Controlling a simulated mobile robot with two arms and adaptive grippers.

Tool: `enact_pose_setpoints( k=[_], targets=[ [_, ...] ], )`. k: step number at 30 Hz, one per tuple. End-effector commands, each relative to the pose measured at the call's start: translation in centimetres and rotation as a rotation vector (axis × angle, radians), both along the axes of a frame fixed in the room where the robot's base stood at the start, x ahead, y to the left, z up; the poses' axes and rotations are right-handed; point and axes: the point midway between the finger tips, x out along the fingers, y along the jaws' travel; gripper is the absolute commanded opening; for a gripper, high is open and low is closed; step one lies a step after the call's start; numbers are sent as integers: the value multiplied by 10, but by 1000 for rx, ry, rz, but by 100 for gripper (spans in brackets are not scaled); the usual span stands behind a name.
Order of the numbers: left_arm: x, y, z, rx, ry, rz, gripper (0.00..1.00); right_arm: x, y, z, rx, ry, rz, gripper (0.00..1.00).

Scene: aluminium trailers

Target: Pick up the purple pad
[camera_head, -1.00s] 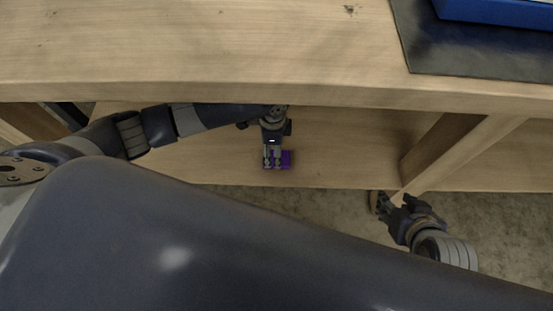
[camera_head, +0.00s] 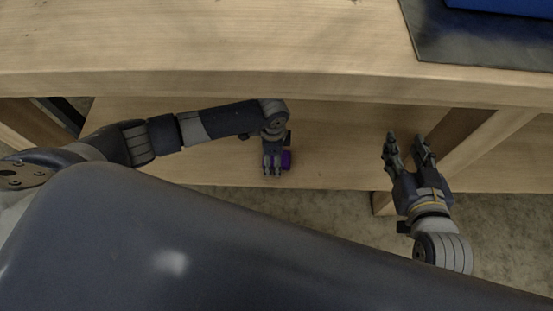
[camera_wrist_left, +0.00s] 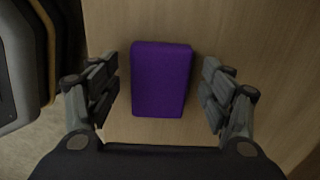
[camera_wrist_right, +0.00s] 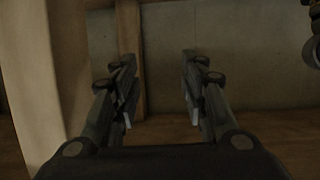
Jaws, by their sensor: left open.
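The purple pad (camera_wrist_left: 161,79) is a small block lying on the wooden lower shelf. In the left wrist view it sits between the two open fingers of my left gripper (camera_wrist_left: 161,85), with a gap on each side. In the head view the pad (camera_head: 286,160) is partly hidden behind the left gripper (camera_head: 272,172). My right gripper (camera_head: 408,142) is open and empty over the shelf, to the right of the pad. In the right wrist view the right gripper (camera_wrist_right: 158,95) has nothing between its fingers.
The bench top (camera_head: 220,45) overhangs the shelf (camera_head: 335,150). A wooden upright divider (camera_head: 470,140) stands right of my right gripper. A dark mat (camera_head: 480,45) with a blue object (camera_head: 510,5) lies on the bench top. Shelf between the grippers is clear.

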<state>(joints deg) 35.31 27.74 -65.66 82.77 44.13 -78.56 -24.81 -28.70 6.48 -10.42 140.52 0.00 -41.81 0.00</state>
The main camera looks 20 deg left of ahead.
Motion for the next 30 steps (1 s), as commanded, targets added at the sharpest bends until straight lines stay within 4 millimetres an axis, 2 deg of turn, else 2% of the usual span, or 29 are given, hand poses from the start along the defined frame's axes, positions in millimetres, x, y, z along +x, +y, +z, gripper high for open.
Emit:
enact_pose_setpoints(
  k=[5,6,10,26,30],
  targets=[
    [0,0,0,0,0,0,71,0,0,0,0,1,0,40],
    [0,0,0,0,0,0,62,0,0,0,0,1,0,40],
    [0,0,0,0,0,0,37,0,0,0,0,2,0,40],
    [0,0,4,0,0,0,37,-1,0,-2,-4,19,0,40],
    [0,0,10,0,0,1,37,-12,-6,-18,-25,106,-8,40]
  ],
)
